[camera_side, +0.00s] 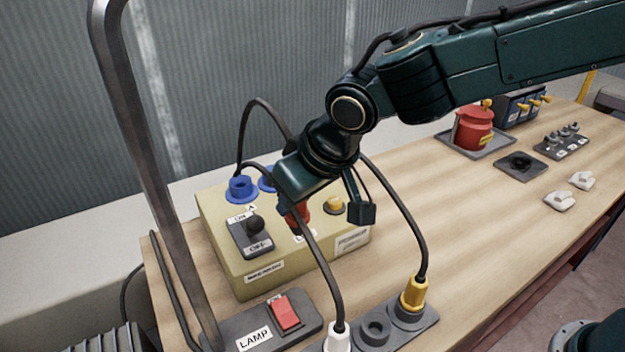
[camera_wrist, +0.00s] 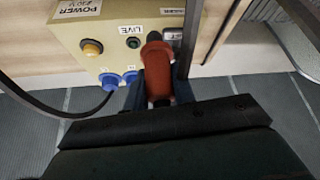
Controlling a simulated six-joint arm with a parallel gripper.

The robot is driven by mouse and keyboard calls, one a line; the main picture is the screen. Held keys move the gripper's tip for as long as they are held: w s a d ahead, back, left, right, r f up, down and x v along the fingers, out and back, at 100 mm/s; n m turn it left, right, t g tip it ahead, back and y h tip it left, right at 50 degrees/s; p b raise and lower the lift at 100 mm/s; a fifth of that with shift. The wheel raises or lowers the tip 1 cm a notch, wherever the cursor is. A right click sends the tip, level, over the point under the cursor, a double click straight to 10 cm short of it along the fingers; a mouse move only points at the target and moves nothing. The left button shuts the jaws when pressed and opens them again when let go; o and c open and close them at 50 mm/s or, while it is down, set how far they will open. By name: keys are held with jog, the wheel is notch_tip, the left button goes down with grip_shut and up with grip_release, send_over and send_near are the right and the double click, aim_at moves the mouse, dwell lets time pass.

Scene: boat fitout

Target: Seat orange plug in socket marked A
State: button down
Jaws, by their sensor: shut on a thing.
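My gripper (camera_side: 322,205) is shut on the orange plug (camera_side: 300,212), above the top of the beige box (camera_side: 250,270). In the wrist view the orange plug (camera_wrist: 158,75) sits between my gripper's fingers (camera_wrist: 160,96), with a dark part at each end. Two blue sockets stand at the back of the box; the left one (camera_side: 241,189) has a small A label in front of it, and the other (camera_side: 267,180) is partly hidden by my gripper. They also show in the wrist view as a blue socket (camera_wrist: 109,81) and another (camera_wrist: 130,77). The plug appears apart from both sockets.
Dark cables loop around my gripper. A lamp base with a red rocker (camera_side: 284,312) and a power strip with a yellow plug (camera_side: 414,294) lie in front. The table's middle is clear.

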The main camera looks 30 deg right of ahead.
jog(key=w+a+n+y, duration=0.1)
jog(key=w+a+n, duration=0.1)
jog(key=w, duration=2)
jog(key=shift+w+r, duration=0.15)
jog(key=shift+r, duration=0.2)
jog(key=shift+f, duration=0.15)
jog(key=shift+f, duration=1.35)
jog(key=shift+f, duration=2.1)
dwell(0.8)
jog(key=c, duration=1.1)
grip_release()
